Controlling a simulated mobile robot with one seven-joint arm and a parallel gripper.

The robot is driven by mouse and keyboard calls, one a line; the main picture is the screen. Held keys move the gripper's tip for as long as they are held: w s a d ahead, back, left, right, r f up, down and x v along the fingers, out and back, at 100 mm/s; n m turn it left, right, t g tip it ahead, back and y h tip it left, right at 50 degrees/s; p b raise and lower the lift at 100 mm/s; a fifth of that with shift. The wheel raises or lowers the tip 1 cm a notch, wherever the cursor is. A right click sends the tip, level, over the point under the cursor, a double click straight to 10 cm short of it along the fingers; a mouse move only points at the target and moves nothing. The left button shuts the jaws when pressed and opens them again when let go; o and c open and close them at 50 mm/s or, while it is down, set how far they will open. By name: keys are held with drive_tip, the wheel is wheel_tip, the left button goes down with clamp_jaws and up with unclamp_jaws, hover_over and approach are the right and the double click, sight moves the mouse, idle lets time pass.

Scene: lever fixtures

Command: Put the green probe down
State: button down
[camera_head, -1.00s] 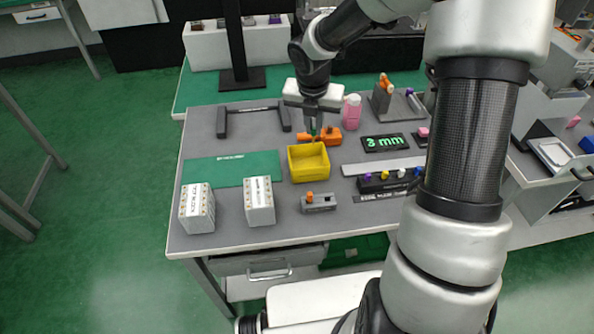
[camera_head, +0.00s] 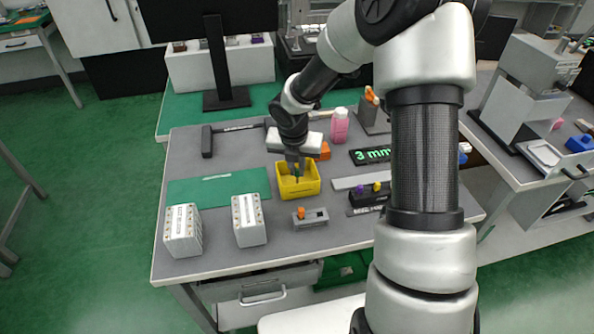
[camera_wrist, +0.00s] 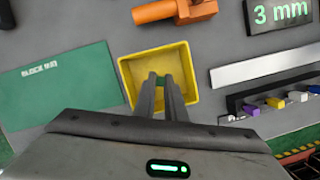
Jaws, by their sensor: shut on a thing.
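The green probe (camera_head: 296,171) shows as a small green piece between the fingertips of my gripper (camera_head: 297,178). In the wrist view the green probe (camera_wrist: 160,80) is at the tips of my gripper (camera_wrist: 163,82), which is shut on it. Most of the probe is hidden by the fingers. My gripper is over the yellow open bin (camera_head: 297,191), with its tips in line with the bin's inside. The bin also shows in the wrist view (camera_wrist: 126,85). I cannot tell whether the probe touches the bin's floor.
A green mat (camera_head: 215,188) lies left of the bin. Two white boxes (camera_head: 183,231) and (camera_head: 249,220) and a grey lever block (camera_head: 310,217) stand nearer the front. An orange fixture (camera_wrist: 174,11) is behind the bin. A rack with coloured knobs (camera_wrist: 270,103) is to the right.

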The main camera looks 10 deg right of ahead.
drive_tip(key=shift+f, duration=0.15)
drive_tip(key=c, duration=1.8)
unclamp_jaws()
drive_tip(key=p+v, duration=0.4)
drive_tip(key=v, duration=0.8)
drive_tip(key=shift+r, duration=0.2)
